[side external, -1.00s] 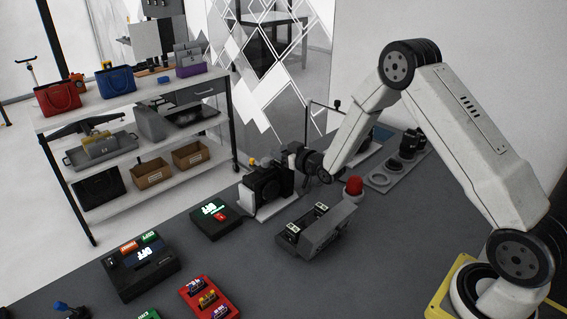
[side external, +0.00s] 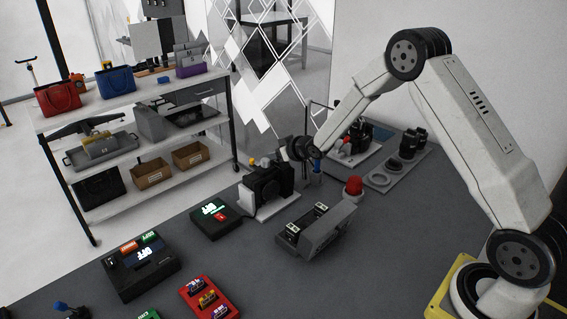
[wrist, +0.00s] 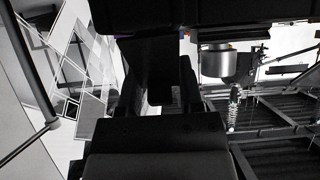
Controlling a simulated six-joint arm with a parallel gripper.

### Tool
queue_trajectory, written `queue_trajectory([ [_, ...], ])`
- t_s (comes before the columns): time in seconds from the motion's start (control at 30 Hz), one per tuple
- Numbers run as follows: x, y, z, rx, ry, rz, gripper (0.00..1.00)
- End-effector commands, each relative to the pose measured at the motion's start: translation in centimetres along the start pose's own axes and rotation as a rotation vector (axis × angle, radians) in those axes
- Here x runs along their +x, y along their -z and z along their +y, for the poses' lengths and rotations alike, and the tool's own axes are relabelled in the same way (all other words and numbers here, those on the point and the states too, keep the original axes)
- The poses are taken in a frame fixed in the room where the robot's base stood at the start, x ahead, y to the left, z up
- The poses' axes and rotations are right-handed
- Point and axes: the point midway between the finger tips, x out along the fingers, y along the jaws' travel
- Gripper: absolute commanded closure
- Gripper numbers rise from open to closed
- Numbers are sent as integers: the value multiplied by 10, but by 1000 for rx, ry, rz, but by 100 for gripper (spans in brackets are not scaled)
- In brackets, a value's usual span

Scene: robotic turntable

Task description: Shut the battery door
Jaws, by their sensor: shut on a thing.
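A black camera-like device (side external: 268,186) stands upright on a white holder (side external: 246,196) on the bench. My gripper (side external: 287,154) is at its upper right side, very close to it or touching. In the wrist view, my gripper (wrist: 160,88) shows as dark fingers in front of a wide black body (wrist: 200,12). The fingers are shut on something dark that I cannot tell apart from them. The battery door cannot be made out clearly in either view. A grey box (side external: 318,232) with a raised part and two slots lies in front of the device.
A red-domed button (side external: 353,187) stands to the right of the device. Behind it are a tray (side external: 352,150) of parts and a grey plate (side external: 378,180) with lens-like cylinders. Black control boxes (side external: 215,217) lie at front left. Bare bench lies at front right.

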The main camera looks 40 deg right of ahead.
Motion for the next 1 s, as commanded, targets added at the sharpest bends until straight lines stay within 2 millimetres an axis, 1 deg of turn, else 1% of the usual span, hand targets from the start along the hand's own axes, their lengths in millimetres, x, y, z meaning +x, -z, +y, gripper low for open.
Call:
queue_trajectory([
  [0.33,1,-1,-2,-2,4,-3,100],
  [0.37,1,-1,-2,-2,4,-3,44],
  [0.4,1,-1,-2,-1,4,-3,38],
  [0.77,0,0,-1,-1,2,-1,38],
  [1.0,-11,0,-1,0,2,-1,38],
])
